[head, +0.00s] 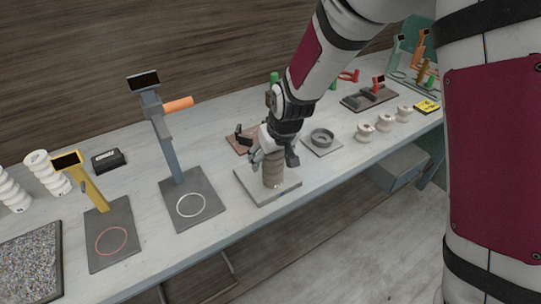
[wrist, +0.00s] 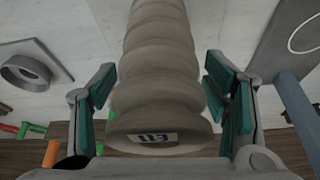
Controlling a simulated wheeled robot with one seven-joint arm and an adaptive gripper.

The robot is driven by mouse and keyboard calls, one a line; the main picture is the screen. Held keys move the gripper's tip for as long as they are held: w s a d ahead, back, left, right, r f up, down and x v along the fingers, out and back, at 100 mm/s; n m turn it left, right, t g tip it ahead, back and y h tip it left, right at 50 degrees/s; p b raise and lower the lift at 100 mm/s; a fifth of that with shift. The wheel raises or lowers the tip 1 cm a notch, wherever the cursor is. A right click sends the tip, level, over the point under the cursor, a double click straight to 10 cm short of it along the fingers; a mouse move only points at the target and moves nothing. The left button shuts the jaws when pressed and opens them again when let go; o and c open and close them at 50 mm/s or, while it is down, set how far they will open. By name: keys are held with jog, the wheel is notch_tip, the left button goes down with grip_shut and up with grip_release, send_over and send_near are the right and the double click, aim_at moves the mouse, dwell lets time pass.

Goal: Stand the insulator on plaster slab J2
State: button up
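The insulator (head: 272,172) is a brown-grey ribbed column. In the head view it stands upright with its foot on a pale grey square slab (head: 254,190); I cannot read which slab this is. In the wrist view the insulator (wrist: 160,90) fills the middle, with a white label with dark marks on its near end. My gripper (head: 274,158) is around its upper part, fingers spread to either side. In the wrist view the teal finger pads of my gripper (wrist: 160,75) look apart from its sides, so it appears open.
Two stands, yellow (head: 92,192) and grey (head: 170,150), have ringed bases to the left. White ribbed insulators (head: 45,172) stand at far left. A slab with a grey ring (head: 321,138) and several small cream pieces (head: 385,122) are to the right. The bench front edge is close.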

jog(key=shift+r, duration=0.5)
jog(key=v, duration=1)
jog(key=shift+s, duration=0.1)
jog(key=s+d+r+m, duration=0.1)
jog(key=s+d+r, duration=0.4)
jog(key=d+r, duration=0.2)
jog(key=s+d+r+m+h, duration=0.1)
jog(key=s+d+r+m, duration=0.1)
jog(key=s+d, duration=0.4)
jog(key=s+d+r+m+h, duration=0.1)
jog(key=s+d, duration=0.5)
jog(key=s, duration=0.7)
jog(key=shift+s+r+m+t, duration=0.25)
jog(key=shift+r+m+t, duration=0.15)
jog(key=shift+r+m, duration=0.25)
jog(key=shift+d, duration=0.1)
